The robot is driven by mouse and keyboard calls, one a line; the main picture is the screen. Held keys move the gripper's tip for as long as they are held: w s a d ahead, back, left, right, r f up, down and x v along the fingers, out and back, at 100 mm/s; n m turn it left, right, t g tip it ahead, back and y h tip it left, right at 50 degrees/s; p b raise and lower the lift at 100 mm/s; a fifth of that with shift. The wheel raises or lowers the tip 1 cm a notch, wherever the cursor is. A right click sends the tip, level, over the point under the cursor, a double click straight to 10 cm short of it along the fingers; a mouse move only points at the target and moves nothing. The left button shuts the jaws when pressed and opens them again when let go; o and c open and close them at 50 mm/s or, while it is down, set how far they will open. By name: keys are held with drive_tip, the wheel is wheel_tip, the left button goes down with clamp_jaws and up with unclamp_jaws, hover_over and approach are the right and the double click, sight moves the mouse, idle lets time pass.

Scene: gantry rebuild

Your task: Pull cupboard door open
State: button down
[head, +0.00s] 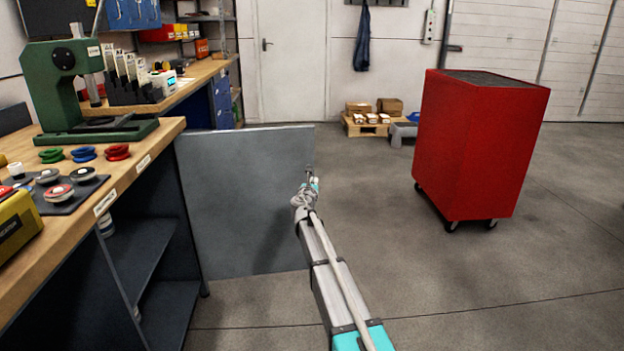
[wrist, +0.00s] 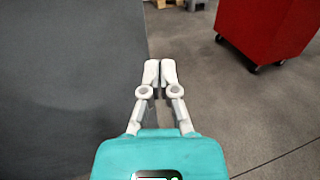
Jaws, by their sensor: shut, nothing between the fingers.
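The grey cupboard door (head: 240,200) stands swung wide open from the workbench, and the cupboard's dark inside with its shelves (head: 140,250) shows. My gripper (head: 311,178) is at the door's free right edge, near its upper corner. In the wrist view the fingers of my gripper (wrist: 160,72) are closed together with nothing between them. The door (wrist: 70,80) fills the left of that view, and its edge runs just left of the fingers. Whether they touch the door I cannot tell. A handle cannot be made out clearly.
A red tool cabinet (head: 475,150) on castors stands to the right. The wooden workbench (head: 165,140) at left carries a green press (head: 70,80) and coloured discs. A pallet with boxes (head: 372,120) lies at the back. The floor right of the door is clear.

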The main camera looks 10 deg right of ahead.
drive_tip(key=s, duration=0.8)
drive_tip(key=shift+s, duration=0.1)
